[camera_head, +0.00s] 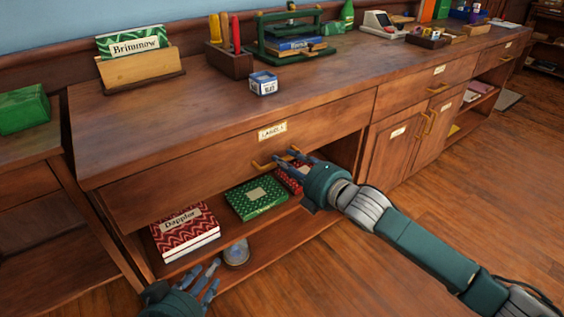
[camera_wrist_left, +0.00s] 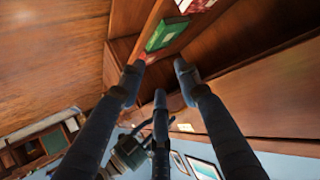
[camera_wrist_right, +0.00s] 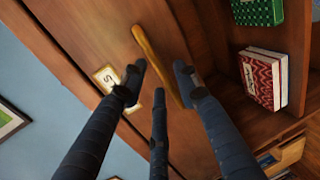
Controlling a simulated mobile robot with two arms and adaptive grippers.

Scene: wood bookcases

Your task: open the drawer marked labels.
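The wide wooden drawer (camera_head: 205,154) sits under the counter top, with a pale label card (camera_head: 272,131) reading "LABELS" and a brass handle (camera_head: 262,165). Its front looks shut. My right gripper (camera_head: 288,157) is at the handle. In the right wrist view its fingers (camera_wrist_right: 160,70) are spread, with the handle (camera_wrist_right: 156,58) running between them; I cannot tell whether they touch it. The label card also shows there (camera_wrist_right: 107,78). My left gripper (camera_head: 208,277) is open and empty, low in front of the lower shelves, apart from the drawer.
A small blue-white box (camera_head: 263,84) stands on the counter top (camera_head: 190,105). Cupboard doors (camera_head: 398,140) adjoin to the right. The floor in front is clear.

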